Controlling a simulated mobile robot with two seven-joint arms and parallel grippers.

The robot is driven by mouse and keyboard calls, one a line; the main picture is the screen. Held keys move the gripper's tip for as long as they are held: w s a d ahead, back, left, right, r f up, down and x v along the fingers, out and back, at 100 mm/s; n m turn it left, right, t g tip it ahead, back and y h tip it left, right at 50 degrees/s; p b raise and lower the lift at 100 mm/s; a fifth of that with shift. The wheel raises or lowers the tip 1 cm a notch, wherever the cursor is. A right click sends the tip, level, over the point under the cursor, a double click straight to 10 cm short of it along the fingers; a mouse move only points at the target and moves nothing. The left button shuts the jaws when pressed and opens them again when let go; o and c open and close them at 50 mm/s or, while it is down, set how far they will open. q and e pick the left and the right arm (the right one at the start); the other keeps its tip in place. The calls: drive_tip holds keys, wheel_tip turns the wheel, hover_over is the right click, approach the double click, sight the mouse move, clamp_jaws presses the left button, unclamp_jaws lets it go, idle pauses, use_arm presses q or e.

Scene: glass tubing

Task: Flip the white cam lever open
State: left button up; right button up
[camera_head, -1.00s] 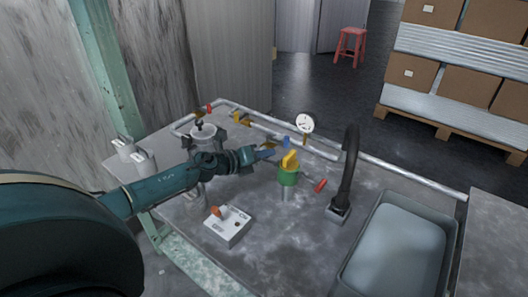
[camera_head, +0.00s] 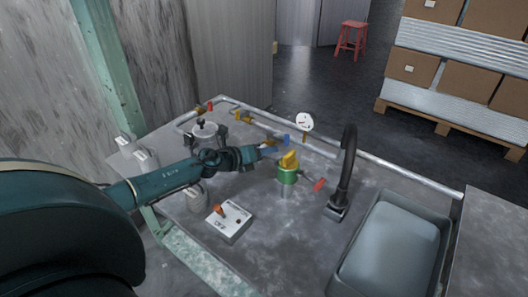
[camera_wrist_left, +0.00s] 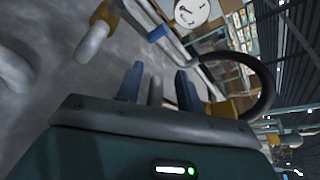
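No part that I can surely call the white cam lever stands out. Two pale grey-white fittings with levers or caps stand at the table's left edge in the head view, one at the back (camera_head: 125,143) and one nearer (camera_head: 146,159). My left gripper (camera_head: 270,149) is over the middle of the table, between the lidded metal pot (camera_head: 204,133) and the green valve with a yellow handle (camera_head: 288,173). In the left wrist view its two blue fingers (camera_wrist_left: 159,80) are apart, with a grey pipe-like part showing between them. My right gripper is not in view.
A white switch box (camera_head: 229,224) with an orange toggle sits in front of my left arm. A black curved spout (camera_head: 348,165), a grey basin (camera_head: 370,282) and a round gauge (camera_head: 305,122) are to the right. Pipes run along the back edge.

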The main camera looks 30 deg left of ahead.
use_arm(q)
drive_tip(key=v, duration=1.3)
drive_tip(key=shift+s+f, duration=0.1)
